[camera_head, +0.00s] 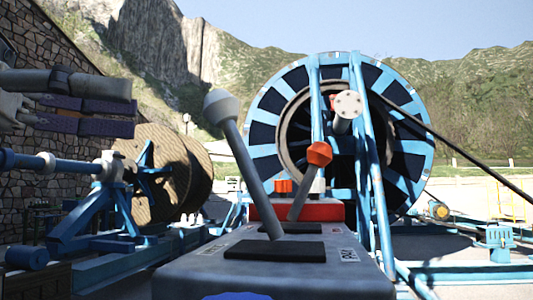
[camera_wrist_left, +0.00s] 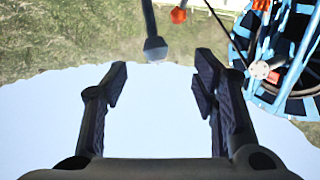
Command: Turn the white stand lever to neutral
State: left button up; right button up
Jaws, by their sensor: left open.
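The white stand lever has a pale grey-white knob (camera_head: 221,106) on a grey shaft (camera_head: 253,180). It rises from a black slot plate on the grey control stand (camera_head: 280,274) and leans to the left. My left gripper (camera_head: 131,107) comes in from the left at about knob height, apart from it, with its dark fingers spread and nothing between them. In the left wrist view, which looks upside down, the knob (camera_wrist_left: 154,48) hangs just beyond the gap between the open fingertips (camera_wrist_left: 160,72). My right gripper is not seen.
A second lever with an orange knob (camera_head: 319,153) stands behind the white one, leaning right. A large blue cable reel (camera_head: 275,130) with blue frame posts rises behind the stand. A wooden drum (camera_head: 165,175) and blue machinery (camera_head: 105,215) are at left. A black cable (camera_head: 450,145) slants down at right.

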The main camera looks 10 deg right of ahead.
aim_at(221, 108)
pick_arm(q)
jog(key=x, duration=0.7)
jog(key=r+x, duration=0.1)
jog(key=x, duration=0.3)
jog(key=shift+s+d, duration=0.25)
grip_shut()
